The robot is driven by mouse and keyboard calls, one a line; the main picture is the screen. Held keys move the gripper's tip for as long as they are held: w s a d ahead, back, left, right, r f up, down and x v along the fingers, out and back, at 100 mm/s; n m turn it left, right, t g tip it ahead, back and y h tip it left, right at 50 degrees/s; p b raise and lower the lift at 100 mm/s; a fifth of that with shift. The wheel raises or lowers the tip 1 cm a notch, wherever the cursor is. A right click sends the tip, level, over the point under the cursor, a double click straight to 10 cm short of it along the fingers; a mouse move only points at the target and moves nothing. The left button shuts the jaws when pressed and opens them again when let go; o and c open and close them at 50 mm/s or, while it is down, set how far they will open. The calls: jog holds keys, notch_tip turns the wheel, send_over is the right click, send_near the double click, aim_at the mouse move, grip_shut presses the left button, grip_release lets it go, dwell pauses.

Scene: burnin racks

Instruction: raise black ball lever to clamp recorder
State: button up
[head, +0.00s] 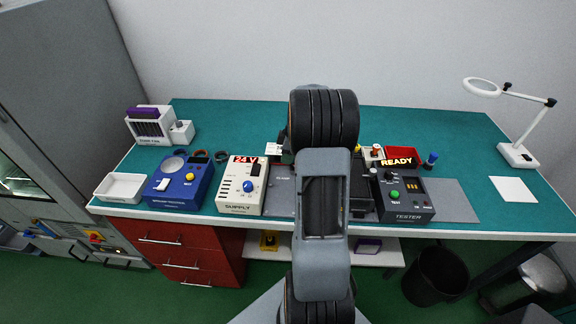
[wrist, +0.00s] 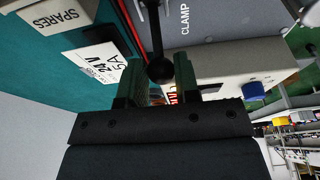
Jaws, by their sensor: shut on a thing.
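In the wrist view the black ball (wrist: 160,70) sits between the two green fingers of my gripper (wrist: 160,78), which is shut on it. The dark lever rod (wrist: 154,28) runs from the ball toward the top of the picture, beside a grey plate marked CLAMP (wrist: 205,22). A black piece with a white label reading 24 V 5A (wrist: 103,62) lies left of the fingers; I cannot tell whether it is the recorder. In the head view my arm hides the gripper, the lever and the middle of the bench.
On the green bench (head: 240,118) stand a blue device (head: 180,185), a white supply showing 24 V (head: 242,187) and a black tester (head: 404,197) with a READY sign (head: 398,163). A white tray (head: 119,187) is far left. A magnifier lamp (head: 517,154) stands right.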

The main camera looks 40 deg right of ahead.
jog(key=shift+s+d, duration=0.2)
jog(key=shift+s+d+r, duration=0.15)
jog(key=shift+s+d, duration=0.2)
jog(key=shift+s, duration=0.1)
jog(key=shift+s+d+b, duration=0.5)
jog(key=shift+s+d, duration=0.1)
jog(key=shift+d, duration=0.05)
jog(key=o, duration=0.7)
jog(key=shift+w+r, duration=0.1)
